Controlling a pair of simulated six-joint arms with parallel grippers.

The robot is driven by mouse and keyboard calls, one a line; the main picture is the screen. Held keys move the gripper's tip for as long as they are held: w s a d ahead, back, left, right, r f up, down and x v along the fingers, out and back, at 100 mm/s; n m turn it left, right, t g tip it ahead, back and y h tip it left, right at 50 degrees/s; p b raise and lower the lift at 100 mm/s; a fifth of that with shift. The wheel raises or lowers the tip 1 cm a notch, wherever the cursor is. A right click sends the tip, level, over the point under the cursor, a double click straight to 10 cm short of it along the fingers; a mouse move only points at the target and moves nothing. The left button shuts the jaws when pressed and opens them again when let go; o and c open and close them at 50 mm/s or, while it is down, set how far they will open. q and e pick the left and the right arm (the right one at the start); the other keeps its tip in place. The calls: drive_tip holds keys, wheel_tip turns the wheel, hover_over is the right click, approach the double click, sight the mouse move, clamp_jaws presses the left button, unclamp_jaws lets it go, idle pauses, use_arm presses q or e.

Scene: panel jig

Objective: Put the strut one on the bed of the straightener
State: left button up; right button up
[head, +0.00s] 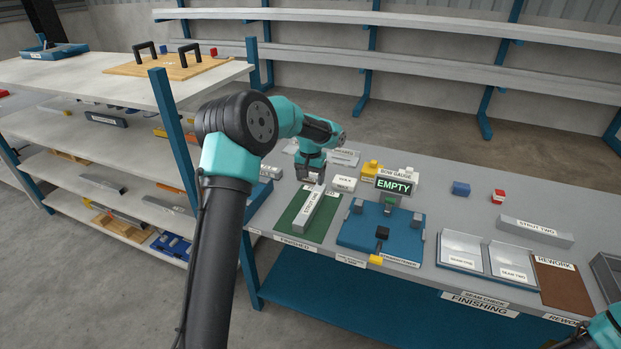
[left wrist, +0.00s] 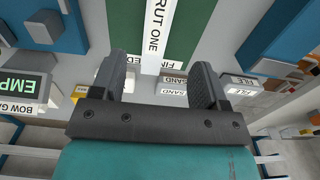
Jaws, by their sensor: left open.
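Strut one (head: 312,212) is a long pale grey bar with its name on top. It lies on the green finished mat (head: 290,225). My left gripper (head: 311,180) is open at the strut's far end. In the left wrist view the strut (left wrist: 165,30) runs in between the two spread fingers of my left gripper (left wrist: 157,82); I cannot tell how far above it they are. The straightener (head: 345,238) is a blue plate with grey blocks and a dark clamp, right of the mat. No strut shows on it. Of my right arm, only a teal part shows at the lower right corner.
The bow gauge, with its display (head: 392,185) reading EMPTY, stands behind the straightener. Strut two (head: 536,231) lies at the right, behind the clear seam trays (head: 461,248) and the brown rework mat (head: 565,285). A shelf rack (head: 100,75) stands left of the bench.

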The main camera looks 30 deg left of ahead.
use_arm(q)
drive_tip(key=shift+o, duration=0.4)
wheel_tip(320, 180, up, 4)
hover_over(305, 210)
drive_tip(key=shift+s+a+r, duration=0.1)
drive_tip(key=shift+r, duration=0.05)
wheel_tip(305, 210, down, 11)
drive_tip(key=shift+f, duration=0.65)
